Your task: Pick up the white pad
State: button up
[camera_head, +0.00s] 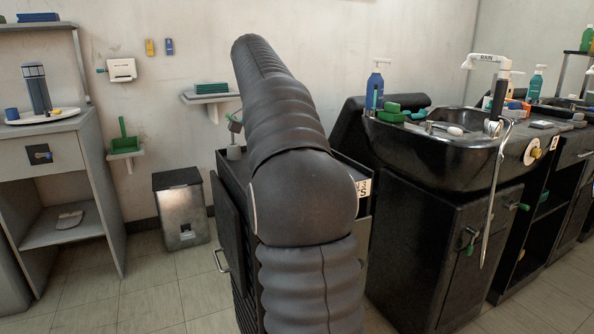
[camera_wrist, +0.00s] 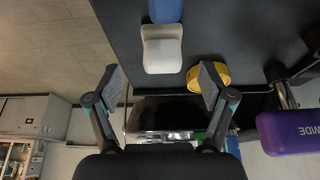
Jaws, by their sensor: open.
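In the wrist view a white pad (camera_wrist: 162,50) lies on a dark surface (camera_wrist: 235,35), just beyond my fingertips and roughly centred between them. It is a pale, rounded block with a slightly raised, narrower part. My gripper (camera_wrist: 160,82) is open, with one finger on each side and nothing between the tips. I cannot tell the exact gap between pad and fingers. In the head view my dark sleeved arm hides the gripper and most of the surface behind it, and I cannot make out this pad there.
In the wrist view a blue object (camera_wrist: 165,10) touches or nearly touches the pad's far end. A yellow round object (camera_wrist: 208,75) sits close by my right finger. A purple container (camera_wrist: 290,131) is at the right. In the head view a black basin (camera_head: 440,150) stands right of my arm.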

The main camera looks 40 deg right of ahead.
jog(key=shift+d+x, duration=0.15)
jog(key=shift+x, duration=1.25)
jog(key=shift+d+x, duration=0.2)
jog(key=shift+x, duration=1.2)
jog(key=shift+w+r, duration=0.1)
jog(key=shift+r, duration=0.05)
jog(key=c, duration=1.2)
